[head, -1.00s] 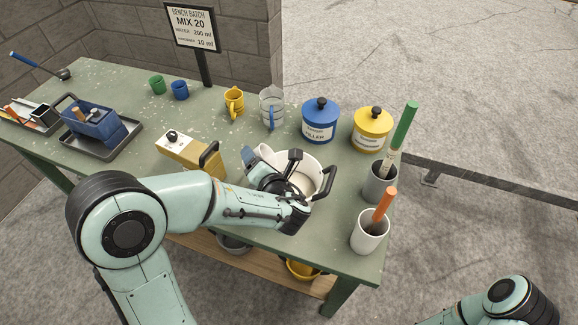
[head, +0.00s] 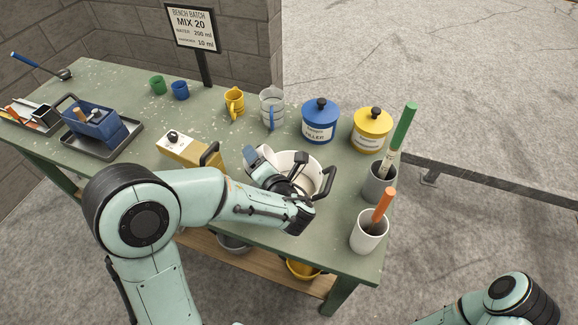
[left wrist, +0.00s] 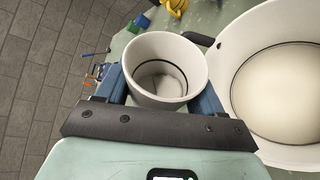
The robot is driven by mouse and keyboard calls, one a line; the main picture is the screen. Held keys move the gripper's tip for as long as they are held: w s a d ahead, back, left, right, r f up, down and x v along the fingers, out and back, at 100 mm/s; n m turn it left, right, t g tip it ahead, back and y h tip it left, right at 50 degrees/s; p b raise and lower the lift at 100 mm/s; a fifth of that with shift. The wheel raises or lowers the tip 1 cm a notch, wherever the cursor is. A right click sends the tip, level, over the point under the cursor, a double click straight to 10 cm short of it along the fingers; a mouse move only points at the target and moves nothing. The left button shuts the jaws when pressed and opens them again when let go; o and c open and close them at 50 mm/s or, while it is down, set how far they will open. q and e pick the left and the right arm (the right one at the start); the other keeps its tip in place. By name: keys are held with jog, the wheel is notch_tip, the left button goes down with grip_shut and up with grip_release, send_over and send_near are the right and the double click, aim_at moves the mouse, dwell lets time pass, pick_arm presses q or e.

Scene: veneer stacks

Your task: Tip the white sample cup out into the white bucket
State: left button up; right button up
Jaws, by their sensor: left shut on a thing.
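The white sample cup (left wrist: 155,101) is between the two blue fingers of my left gripper (left wrist: 165,92), which is shut on it. In the left wrist view its mouth faces the camera and shows a dark ring line and a greyish bottom; I cannot tell if that is contents. The white bucket (left wrist: 263,42) is just right of the cup there, with a pale, smooth surface inside. In the head view my left gripper (head: 268,161) is at the left side of the bucket (head: 318,168), and gripper and wrist cover part of it. My right gripper is out of view.
A yellow device (head: 183,149) stands left of the bucket on the green bench (head: 225,130). Behind are a clear jug (head: 270,107), a blue tub (head: 320,122) and a yellow tub (head: 372,130). A grey pot (head: 379,184) and white pot (head: 368,232) holding tools stand at right.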

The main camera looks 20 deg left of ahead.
pick_arm(q)
jog(key=shift+w+d+r+m+y+p, duration=0.15)
jog(key=shift+r+m+y+p, duration=0.35)
jog(key=shift+m, duration=0.4)
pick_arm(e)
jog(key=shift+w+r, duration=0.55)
pick_arm(q)
jog(key=shift+d+r, duration=0.15)
jog(key=shift+w+d+p, duration=0.15)
jog(key=shift+w+p, duration=0.1)
jog(key=shift+p, duration=0.15)
jog(key=shift+d+r+m+y, duration=0.1)
jog(key=shift+m+y, duration=0.2)
jog(key=shift+w+d+p, duration=0.2)
jog(key=shift+p, duration=0.15)
jog(key=shift+d+r+m, duration=0.1)
jog(key=shift+d+m, duration=0.05)
jog(key=shift+m, duration=0.15)
jog(key=shift+y, duration=0.3)
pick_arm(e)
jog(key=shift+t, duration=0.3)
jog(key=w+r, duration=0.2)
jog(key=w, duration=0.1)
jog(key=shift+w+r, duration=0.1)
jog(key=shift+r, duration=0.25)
pick_arm(q)
jog(key=shift+m, duration=0.3)
jog(key=shift+d, duration=0.1)
